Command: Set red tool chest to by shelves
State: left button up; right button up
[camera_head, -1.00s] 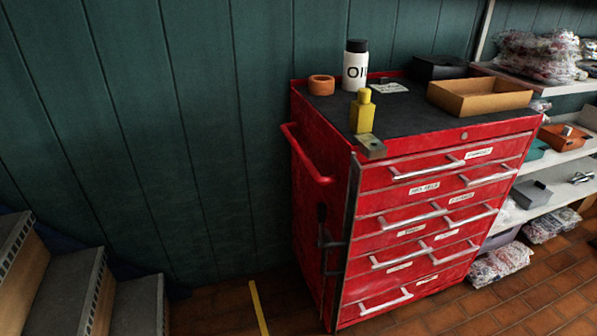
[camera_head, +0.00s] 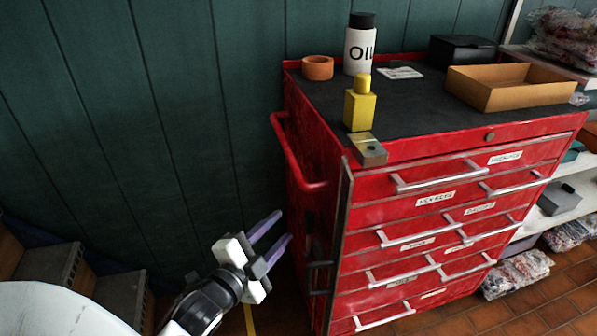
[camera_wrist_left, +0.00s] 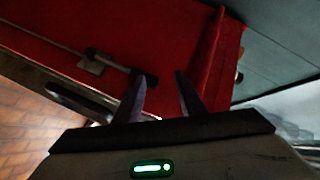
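The red tool chest (camera_head: 440,228) stands against the green wall, its drawers facing the front right. A red side handle (camera_head: 300,155) sticks out from its left side. My left gripper (camera_head: 278,232) is just left of the chest, below the handle, with its two fingers apart and nothing between them. In the left wrist view the open fingers (camera_wrist_left: 160,98) point at the chest's red side (camera_wrist_left: 110,35), and a red bar (camera_wrist_left: 215,65) shows close to the right finger. The right gripper is out of view. The shelves (camera_head: 572,190) are right of the chest.
On the chest top are an oil bottle (camera_head: 360,45), a yellow bottle (camera_head: 360,105), an orange ring (camera_head: 317,67), a small metal block (camera_head: 369,150), a tan tray (camera_head: 508,88) and a black box (camera_head: 462,50). Stairs (camera_head: 50,272) are at the left. Bagged goods (camera_head: 517,273) lie near the shelves.

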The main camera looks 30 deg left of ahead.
aim_at(294, 167)
pick_arm(q)
jog(key=w+a+r+m+t, duration=0.2)
jog(key=a+r+m+t, duration=0.1)
jog(key=r+m, duration=0.3)
jog(key=shift+n, duration=0.6)
jog(key=w, duration=0.3)
jog(key=w+r, duration=0.1)
jog(key=w, duration=0.2)
jog(key=w+a+r, duration=0.1)
jog(key=w, duration=0.3)
jog(key=shift+w, duration=0.1)
jog(key=shift+d, duration=0.1)
grip_shut()
